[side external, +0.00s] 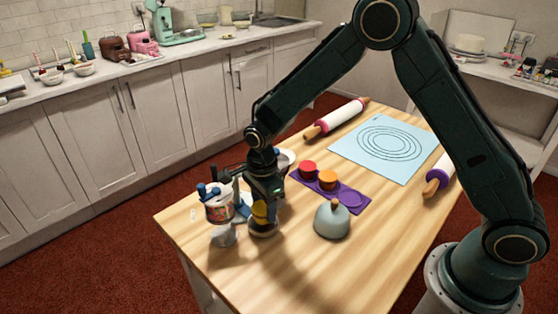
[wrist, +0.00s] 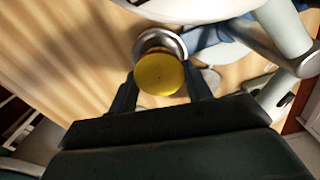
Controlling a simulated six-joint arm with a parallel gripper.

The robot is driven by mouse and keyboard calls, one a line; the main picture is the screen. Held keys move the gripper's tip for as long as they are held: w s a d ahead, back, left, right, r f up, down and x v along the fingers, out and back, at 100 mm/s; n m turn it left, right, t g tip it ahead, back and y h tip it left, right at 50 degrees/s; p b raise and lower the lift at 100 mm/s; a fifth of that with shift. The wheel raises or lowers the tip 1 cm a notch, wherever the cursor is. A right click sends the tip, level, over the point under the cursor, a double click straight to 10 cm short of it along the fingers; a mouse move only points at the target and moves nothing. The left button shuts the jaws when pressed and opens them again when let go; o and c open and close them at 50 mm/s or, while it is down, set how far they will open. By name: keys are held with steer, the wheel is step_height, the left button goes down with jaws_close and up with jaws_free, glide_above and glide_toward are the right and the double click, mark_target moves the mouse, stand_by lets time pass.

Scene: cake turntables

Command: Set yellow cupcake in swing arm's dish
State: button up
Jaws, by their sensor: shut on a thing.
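The yellow cupcake (side external: 260,211) is between my gripper's fingers, low over the table's left end. In the wrist view the yellow cupcake (wrist: 159,75) shows its round top between both fingertips. My gripper (wrist: 165,88) is shut on it and points down. A small round metallic dish (wrist: 166,37) lies just beyond the cupcake and is partly covered by it. In the side view a small dish (side external: 263,232) shows right under the cupcake. I cannot tell whether the cupcake touches it. The swing arm is partly hidden behind my gripper.
A stand with blue knobs and a printed can-like part (side external: 219,207) is close left of my gripper. A purple tray (side external: 352,201) holds a red and an orange cupcake. A pale blue dome (side external: 332,220) stands right. A blue mat (side external: 350,155) and rolling pins (side external: 337,119) lie farther back.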

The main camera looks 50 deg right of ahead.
mark_target(264, 207)
steer(key=shift+f, duration=0.6)
steer(key=shift+f, duration=0.15)
steer(key=o, duration=1)
step_height(264, 207, up, 12)
steer(key=shift+r, duration=0.15)
steer(key=shift+r, duration=0.1)
stand_by(0.3)
